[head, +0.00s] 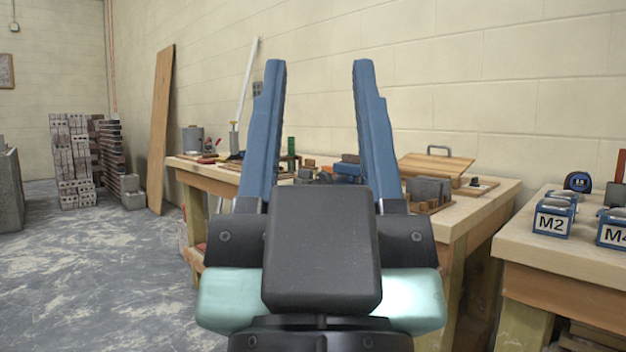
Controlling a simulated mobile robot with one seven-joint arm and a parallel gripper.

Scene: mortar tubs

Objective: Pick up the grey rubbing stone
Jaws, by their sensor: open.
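My gripper (318,68) is raised in front of the camera, its two blue fingers upright and wide apart with nothing between them. Behind it stands a wooden workbench (484,207) against the wall. A grey block (430,189) sits on this bench, just right of my right finger, among small brown pieces. It may be the grey rubbing stone, but I cannot tell for sure at this distance. My gripper is well in front of the bench and touches nothing. My gripper and wrist hide much of the bench's middle.
A wooden board with a handle (436,164) lies behind the grey block. A grey tub (192,140) stands at the bench's left end. A second bench (570,248) at right holds blue labelled boxes (553,216). Brick stacks (72,160) and open floor (100,270) are at left.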

